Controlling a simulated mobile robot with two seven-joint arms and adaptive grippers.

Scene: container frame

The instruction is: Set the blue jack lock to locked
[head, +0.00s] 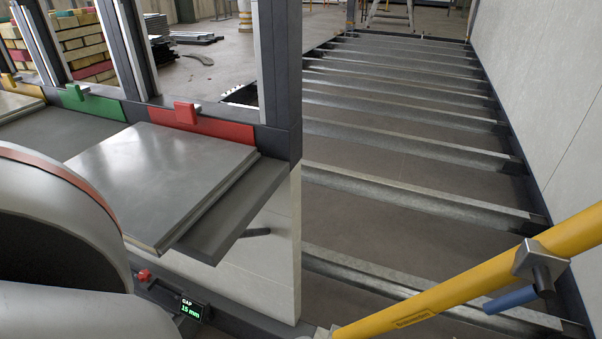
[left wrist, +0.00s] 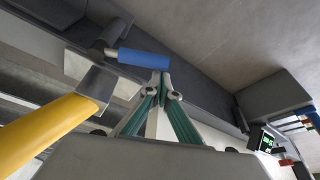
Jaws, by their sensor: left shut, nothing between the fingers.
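The blue jack lock (head: 510,299) is a short blue-gripped lever on a dark block, clamped to a yellow tube (head: 440,292) at the lower right of the head view. In the left wrist view the blue lever (left wrist: 143,58) lies nearly level, its free end pointing right, beside the yellow tube (left wrist: 52,128). My left gripper (left wrist: 161,84) is shut and empty. Its fingertips are just below the lever's free end; I cannot tell whether they touch. In the head view a large grey part of my arm fills the lower left, and no fingers show. My right gripper is in neither view.
A grey panel (head: 160,172) lies on a shelf by a red tab (head: 213,128), with a green tab (head: 90,103) further left. A small display (head: 190,308) reads "GAP 15 mm". Metal crossbeams (head: 415,192) span the floor beside a pale wall (head: 555,90).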

